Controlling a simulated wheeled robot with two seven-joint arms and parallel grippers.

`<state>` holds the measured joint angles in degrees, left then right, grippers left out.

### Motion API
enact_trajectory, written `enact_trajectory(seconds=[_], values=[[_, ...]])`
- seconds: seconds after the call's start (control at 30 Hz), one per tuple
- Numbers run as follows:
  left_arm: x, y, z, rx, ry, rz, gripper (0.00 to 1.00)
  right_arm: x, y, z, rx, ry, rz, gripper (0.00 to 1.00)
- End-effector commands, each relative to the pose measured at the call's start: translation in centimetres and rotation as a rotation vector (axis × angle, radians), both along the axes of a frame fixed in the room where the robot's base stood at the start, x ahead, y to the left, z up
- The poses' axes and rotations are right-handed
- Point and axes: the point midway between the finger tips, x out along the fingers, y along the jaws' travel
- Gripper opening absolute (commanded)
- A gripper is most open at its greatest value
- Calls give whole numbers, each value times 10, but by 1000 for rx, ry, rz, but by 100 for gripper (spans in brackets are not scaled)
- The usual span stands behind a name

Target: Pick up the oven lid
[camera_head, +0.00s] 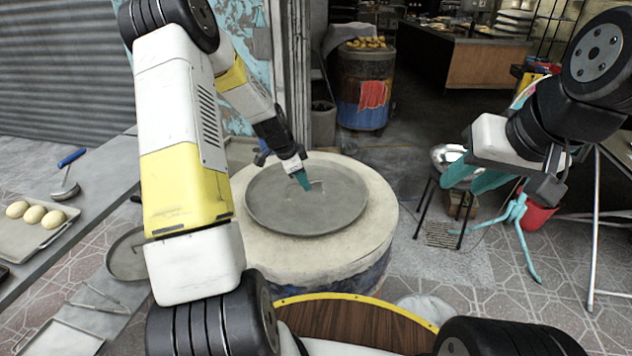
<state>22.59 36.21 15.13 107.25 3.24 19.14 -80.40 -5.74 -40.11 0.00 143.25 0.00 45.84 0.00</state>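The oven lid (270,211) is a round grey metal disc. It lies flat on the pale round top of the barrel oven (375,205) in the middle of the head view. My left gripper (304,181) reaches down over the lid's middle, with its teal fingertips at or just above a small handle there. I cannot tell whether the fingers are closed on the handle. My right gripper (482,174) is held up at the right, away from the oven. Its teal fingers are spread apart with nothing visible between them.
A metal table at the left holds a tray of dough balls (34,214) and a blue-handled ladle (67,178). A stool with a metal bowl (447,156) and a red bucket (537,214) stand at the right. A second barrel (364,85) stands behind.

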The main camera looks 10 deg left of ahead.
Motion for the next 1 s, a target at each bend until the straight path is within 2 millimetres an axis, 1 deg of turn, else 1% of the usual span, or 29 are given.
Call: enact_trajectory(seconds=[0.03,0.1,0.2,0.43,0.47,0.5,0.63,1.0], values=[[0,-3,-9,-1,5,-2,36,0,0,0,0,0,0,36],[4,-5,-17,0,1,-2,36,0,0,0,0,0,0,36],[7,-7,-23,0,1,-2,36,0,0,0,0,0,0,36],[8,-7,-25,1,0,0,36,0,0,0,0,0,0,36],[8,-7,-25,0,1,0,34,0,0,0,0,0,0,36],[8,-7,-25,1,0,0,26,0,0,0,0,0,0,36],[8,-7,-25,0,1,0,1,0,0,0,0,0,0,36],[8,-7,-24,0,0,0,0,0,0,0,0,0,0,36]])
